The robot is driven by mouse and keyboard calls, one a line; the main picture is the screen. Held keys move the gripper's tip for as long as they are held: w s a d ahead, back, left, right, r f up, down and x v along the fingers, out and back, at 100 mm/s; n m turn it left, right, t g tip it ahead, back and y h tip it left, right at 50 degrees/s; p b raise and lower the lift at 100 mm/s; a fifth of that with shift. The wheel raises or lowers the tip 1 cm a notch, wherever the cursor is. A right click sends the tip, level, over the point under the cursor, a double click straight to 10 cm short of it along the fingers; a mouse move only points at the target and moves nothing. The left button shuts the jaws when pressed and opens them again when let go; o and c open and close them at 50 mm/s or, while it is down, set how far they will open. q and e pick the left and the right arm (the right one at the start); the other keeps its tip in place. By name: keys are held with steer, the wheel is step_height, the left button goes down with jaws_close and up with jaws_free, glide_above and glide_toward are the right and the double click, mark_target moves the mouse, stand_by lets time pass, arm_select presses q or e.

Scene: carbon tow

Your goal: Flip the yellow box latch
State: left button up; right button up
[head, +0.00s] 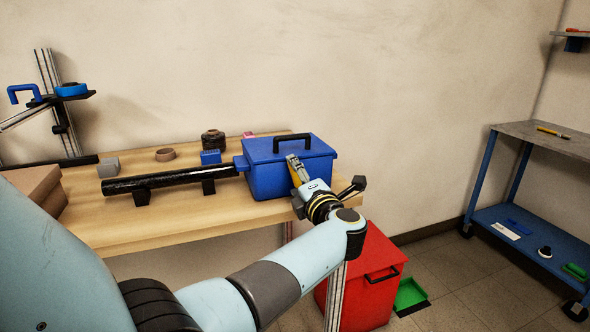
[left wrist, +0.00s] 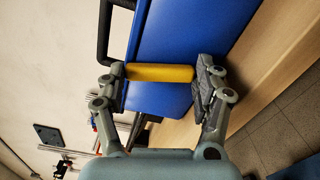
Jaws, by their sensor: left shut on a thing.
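The blue box (head: 262,178) with a black handle (head: 292,138) on its lid stands at the right end of the wooden table. The yellow latch (head: 296,179) is on its front and is partly hidden by my left gripper (head: 295,168) in the head view. In the left wrist view, the latch (left wrist: 170,73) spans between the two fingers of my left gripper (left wrist: 160,74), which is shut on its ends. The box's blue face (left wrist: 185,38) lies behind it. My right gripper is not in view.
A black tube (head: 165,180) lies on supports left of the box. A red bin (head: 365,275) stands below the table's right end. A blue cart (head: 545,240) is at right.

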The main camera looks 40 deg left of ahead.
arm_select(q)
steer(key=shift+w+d+r+m+p, duration=0.15)
steer(key=shift+m+p, duration=0.25)
steer(key=shift+m, duration=0.3)
steer(key=shift+w+f+m+p, duration=0.15)
steer(key=shift+m+p, duration=0.2)
steer(key=shift+m, duration=0.65)
steer(key=o, duration=1.2)
